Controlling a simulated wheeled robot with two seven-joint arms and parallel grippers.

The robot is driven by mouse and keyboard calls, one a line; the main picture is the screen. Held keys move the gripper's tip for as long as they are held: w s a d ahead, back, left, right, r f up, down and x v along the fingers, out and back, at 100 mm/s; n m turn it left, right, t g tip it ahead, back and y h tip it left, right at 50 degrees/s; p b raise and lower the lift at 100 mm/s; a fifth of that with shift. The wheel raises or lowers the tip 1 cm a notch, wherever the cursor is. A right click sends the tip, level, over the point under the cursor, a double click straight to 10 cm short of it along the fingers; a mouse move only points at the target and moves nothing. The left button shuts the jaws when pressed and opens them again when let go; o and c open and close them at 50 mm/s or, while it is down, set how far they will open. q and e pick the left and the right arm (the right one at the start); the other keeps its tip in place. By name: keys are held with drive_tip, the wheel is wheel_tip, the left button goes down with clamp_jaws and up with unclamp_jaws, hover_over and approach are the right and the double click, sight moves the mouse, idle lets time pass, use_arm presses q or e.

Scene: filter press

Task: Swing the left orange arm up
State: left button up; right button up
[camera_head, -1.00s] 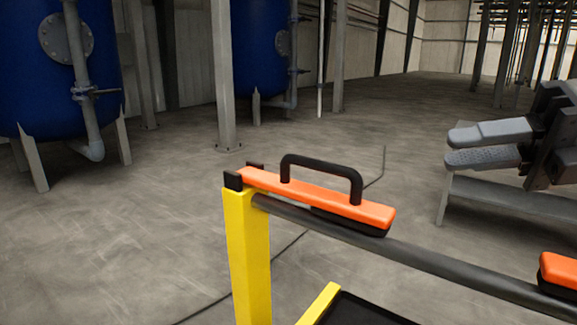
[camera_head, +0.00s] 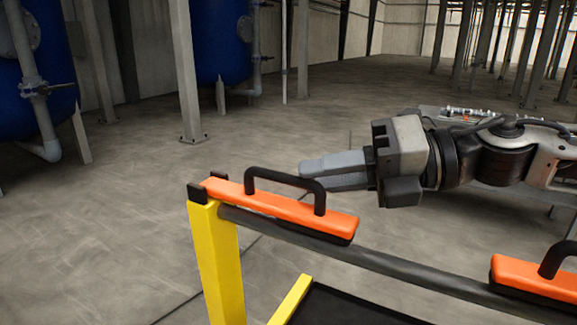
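The left orange arm (camera_head: 285,208) lies along the dark horizontal bar, at its left end beside the yellow post. Its black handle (camera_head: 284,174) stands up from its top. My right gripper (camera_head: 312,172) comes in from the right, its grey fingers pointing left. In the picture the fingertips are just behind and right of the handle; I cannot tell whether they touch it. The fingers look close together, but the gap between them is hard to make out. A second orange arm (camera_head: 535,276) with a black handle sits farther right on the bar. My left gripper is not in view.
A yellow post (camera_head: 218,262) carries the dark bar (camera_head: 400,268). A black tray (camera_head: 345,308) with a yellow edge is below. Blue tanks (camera_head: 222,42) and grey columns (camera_head: 184,75) stand behind. The floor at left is clear.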

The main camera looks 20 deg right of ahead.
sight(288, 179)
drive_tip(key=shift+x, duration=1)
drive_tip(key=shift+w+a+f, duration=0.3)
drive_tip(key=shift+a, duration=0.05)
drive_tip(key=shift+b+x, duration=0.45)
drive_tip(key=shift+x, duration=0.35)
drive_tip(key=shift+r, duration=0.2)
clamp_jaws()
